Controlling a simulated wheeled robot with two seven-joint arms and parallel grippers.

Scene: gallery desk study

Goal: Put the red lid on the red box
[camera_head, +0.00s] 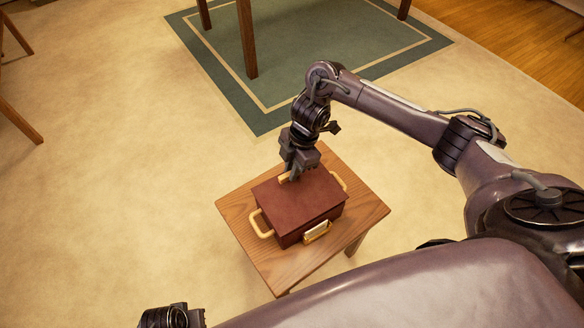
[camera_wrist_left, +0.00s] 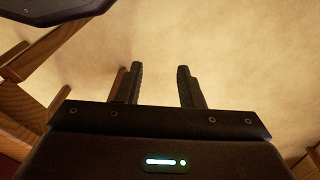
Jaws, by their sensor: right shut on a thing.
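The red box (camera_head: 290,239) stands on a small wooden table, with yellow handles on its sides and a pale yellow-framed plate on its front. The red lid (camera_head: 305,205) lies flat over the box top and looks lined up with it; I cannot tell whether a thin gap is left. My right gripper (camera_head: 289,177) points down at the lid's far left part and is shut on its yellow handle, which it mostly hides. My left gripper (camera_wrist_left: 158,85) is open and empty in the left wrist view, with bare floor beyond its fingers.
The small wooden table (camera_head: 362,207) has bare strips around the box. A green rug (camera_head: 290,60) with wooden furniture legs (camera_head: 247,40) lies beyond it. Wooden legs (camera_head: 18,118) stand at the far left. Pale floor (camera_head: 110,170) is clear left of the table.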

